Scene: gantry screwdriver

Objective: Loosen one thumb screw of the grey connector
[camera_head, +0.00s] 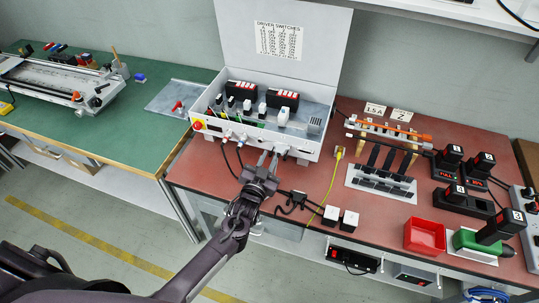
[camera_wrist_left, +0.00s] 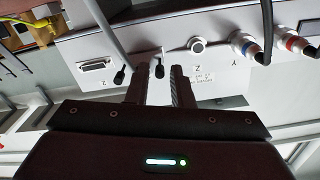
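The grey connector (camera_wrist_left: 140,64) sits on the front panel of the white control box (camera_head: 238,130), with one black thumb screw (camera_wrist_left: 119,76) on its left and another thumb screw (camera_wrist_left: 159,69) on its right in the left wrist view. My left gripper (camera_head: 267,157) is at the box's front panel. Its two fingers (camera_wrist_left: 157,74) are apart, and the right thumb screw shows at the gap between their tips. I cannot tell whether they touch it. In the head view the gripper hides the connector. Only a dark piece, perhaps of my right arm, shows at the bottom right edge.
Black cables (camera_head: 292,200) and a yellow cable (camera_head: 330,187) lie on the red bench (camera_head: 205,170). A red bin (camera_head: 425,236) stands at the right.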

